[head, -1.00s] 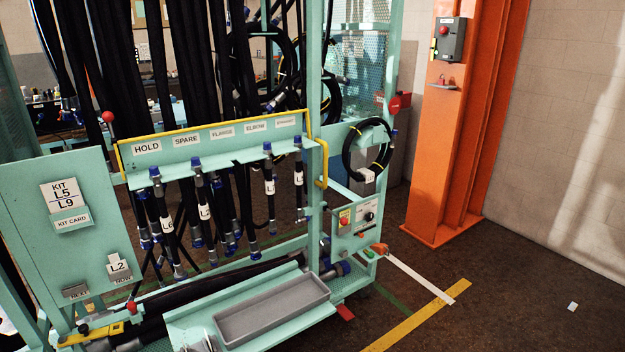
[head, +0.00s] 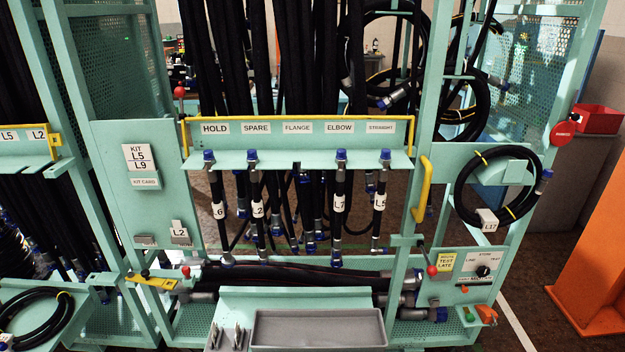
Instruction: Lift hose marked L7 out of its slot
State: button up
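The hose marked L7 (head: 340,222) hangs upright in the slot plate (head: 300,159) below the ELBOW label (head: 339,128). Its blue top cap sits at the plate, and its white tag faces me. A hose marked L5 (head: 378,220) hangs to its right below STRAIGHT. A hose tagged L2 (head: 258,228) hangs below SPARE, and one whose tag seems to read L6 (head: 219,228) hangs below HOLD. No capped hose top shows on the plate below FLANGE. My gripper is not in view.
More black hoses hang behind the row. A grey tray (head: 318,313) lies below on the shelf. A yellow handle (head: 421,189) and a coiled hose marked L17 (head: 464,205) are at the right. A card at the left reads KIT L5 L9 (head: 138,157).

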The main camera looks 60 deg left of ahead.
aim_at(339, 197)
jog(key=u, duration=1)
jog(key=i, duration=0.9)
jog(key=u, duration=0.95)
